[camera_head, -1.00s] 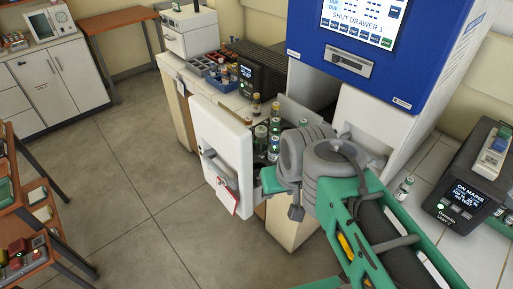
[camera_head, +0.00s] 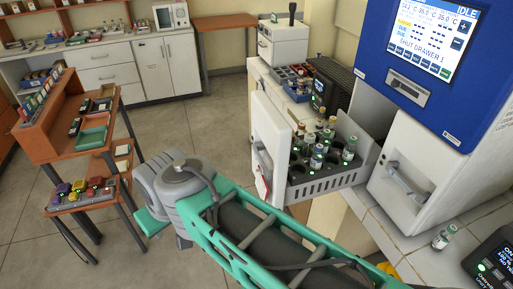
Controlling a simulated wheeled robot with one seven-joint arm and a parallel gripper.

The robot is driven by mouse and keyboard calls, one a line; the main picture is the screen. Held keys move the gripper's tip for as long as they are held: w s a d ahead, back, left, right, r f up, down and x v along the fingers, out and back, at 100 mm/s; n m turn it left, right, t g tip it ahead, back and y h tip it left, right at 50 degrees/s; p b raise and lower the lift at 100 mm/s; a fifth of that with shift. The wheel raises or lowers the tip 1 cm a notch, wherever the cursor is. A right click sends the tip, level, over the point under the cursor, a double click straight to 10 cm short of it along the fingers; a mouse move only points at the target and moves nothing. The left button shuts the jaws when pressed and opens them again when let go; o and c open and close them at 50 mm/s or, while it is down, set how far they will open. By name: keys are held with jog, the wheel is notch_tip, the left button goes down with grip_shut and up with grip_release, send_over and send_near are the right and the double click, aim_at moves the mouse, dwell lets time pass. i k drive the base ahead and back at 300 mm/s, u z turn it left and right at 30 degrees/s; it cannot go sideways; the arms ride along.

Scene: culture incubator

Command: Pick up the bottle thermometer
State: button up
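I cannot tell which thing is the bottle thermometer; nothing in view is clearly marked as one. Several small bottles with dark, tan or green caps stand upright in the open incubator drawer (camera_head: 335,184), among them a green-capped bottle (camera_head: 349,150). A lone small bottle (camera_head: 444,237) stands on the white counter at the lower right. My green and grey arm reaches from the bottom right toward the left, below and in front of the drawer. Its far end hides any fingers, so my gripper does not show.
The blue and white incubator (camera_head: 420,60) stands at the right; its screen reads "SHUT DRAWER 1". A wooden shelf rack (camera_head: 85,130) with coloured items stands at the left, near my arm. A red tag (camera_head: 263,188) hangs on the drawer front. Open tiled floor lies between.

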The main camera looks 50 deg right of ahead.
aim_at(310, 137)
jog(key=u, duration=0.2)
jog(key=k, duration=0.85)
jog(key=z, duration=0.75)
jog(key=i, duration=0.45)
jog(key=u, duration=0.15)
